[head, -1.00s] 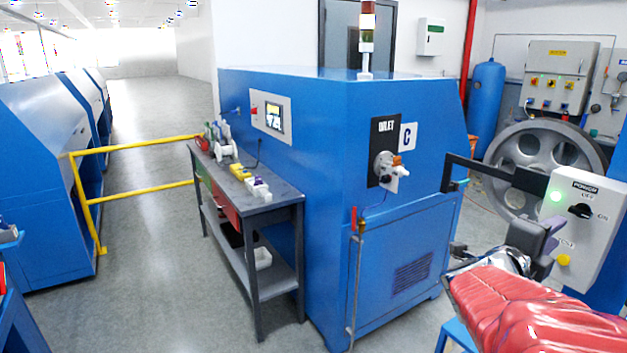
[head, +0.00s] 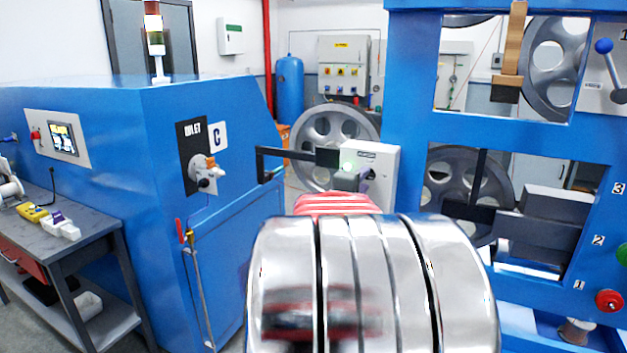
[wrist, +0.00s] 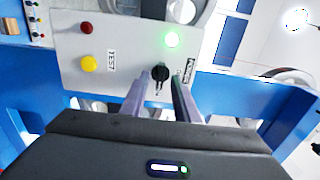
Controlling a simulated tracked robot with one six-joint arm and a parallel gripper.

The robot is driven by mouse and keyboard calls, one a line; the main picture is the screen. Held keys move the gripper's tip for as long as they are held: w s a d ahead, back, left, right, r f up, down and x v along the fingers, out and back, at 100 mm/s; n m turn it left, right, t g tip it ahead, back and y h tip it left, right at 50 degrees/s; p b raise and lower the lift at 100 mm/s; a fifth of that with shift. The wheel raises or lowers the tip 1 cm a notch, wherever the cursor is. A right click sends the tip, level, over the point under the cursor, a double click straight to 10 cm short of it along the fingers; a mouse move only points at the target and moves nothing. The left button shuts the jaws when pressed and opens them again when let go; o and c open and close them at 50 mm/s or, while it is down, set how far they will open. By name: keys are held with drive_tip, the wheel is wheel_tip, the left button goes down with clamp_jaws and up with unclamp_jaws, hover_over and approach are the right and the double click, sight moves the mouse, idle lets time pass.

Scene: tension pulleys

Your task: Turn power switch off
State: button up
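The light grey power box (head: 380,165) stands ahead, mostly behind my arm in the head view; its panel (wrist: 125,60) fills the upper wrist view. The black power switch (wrist: 160,73) is a rotary knob beside the "POWER" label (wrist: 188,72). A green lamp (wrist: 172,40) on the panel is lit. My gripper (wrist: 160,84) is open, with one finger to each side of the knob in the picture. I cannot tell whether the fingers touch it or how deep they reach. In the head view my gripper (head: 352,181) is small and partly hidden at the box front.
A yellow button (wrist: 89,64) and a red lamp or button (wrist: 86,28) share the panel. A black bracket (head: 290,155) reaches the box from the blue cabinet (head: 215,110). A large blue frame (head: 410,100) stands close on the right.

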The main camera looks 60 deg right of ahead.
drive_tip(key=shift+w+d, duration=0.1)
drive_tip(key=shift+d, duration=0.6)
